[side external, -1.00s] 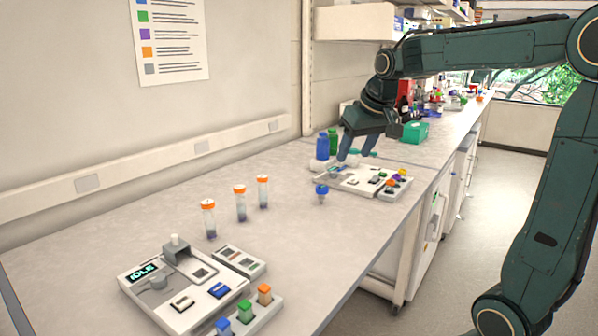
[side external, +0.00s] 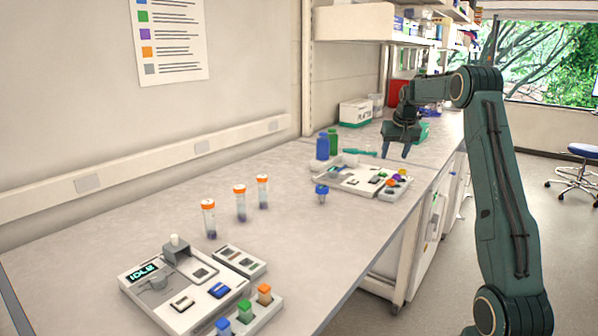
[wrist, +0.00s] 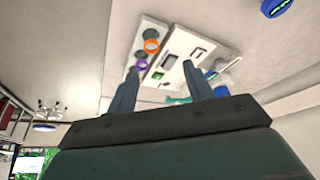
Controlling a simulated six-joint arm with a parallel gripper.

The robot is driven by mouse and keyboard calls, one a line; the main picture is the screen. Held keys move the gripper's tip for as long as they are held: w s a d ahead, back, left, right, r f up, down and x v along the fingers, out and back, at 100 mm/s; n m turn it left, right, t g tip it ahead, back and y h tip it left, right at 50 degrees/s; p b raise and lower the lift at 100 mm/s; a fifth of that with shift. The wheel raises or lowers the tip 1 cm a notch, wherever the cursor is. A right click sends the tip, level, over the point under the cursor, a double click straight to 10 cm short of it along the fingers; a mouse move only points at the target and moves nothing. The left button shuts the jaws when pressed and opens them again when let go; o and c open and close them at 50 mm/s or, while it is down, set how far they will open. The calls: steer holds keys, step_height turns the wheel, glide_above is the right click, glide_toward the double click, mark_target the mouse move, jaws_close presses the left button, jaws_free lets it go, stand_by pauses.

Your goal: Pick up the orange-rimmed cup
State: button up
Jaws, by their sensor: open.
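The orange-rimmed cup (wrist: 151,46) shows in the wrist view as a small ring in a pale block, between a purple ring (wrist: 142,65) and a dark ring (wrist: 150,33). In the side view that block (side external: 394,187) sits at the right of the far white device, and its coloured tops are too small to tell apart surely. My gripper (side external: 395,154) is open and empty, fingers pointing down, above the bench beyond the block. In the wrist view the fingers (wrist: 161,70) are apart, with the cup beyond their tips.
The white device (side external: 350,181) adjoins the block. Blue and green bottles (side external: 323,147) stand behind it, and a blue-topped vial (side external: 321,194) stands in front. Several orange-capped vials (side external: 240,203) and an "IDLE" device (side external: 170,300) are nearer. The bench between is mostly clear.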

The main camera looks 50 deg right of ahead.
steer(key=d+f, duration=0.1)
steer(key=d, duration=0.1)
glide_above(391, 182)
steer(key=s+a, duration=0.2)
steer(key=a, duration=0.1)
step_height(391, 182, down, 8)
steer(key=shift+w+d, duration=0.2)
steer(key=shift+w, duration=0.05)
steer(key=shift+x, duration=2.6)
steer(key=c, duration=1)
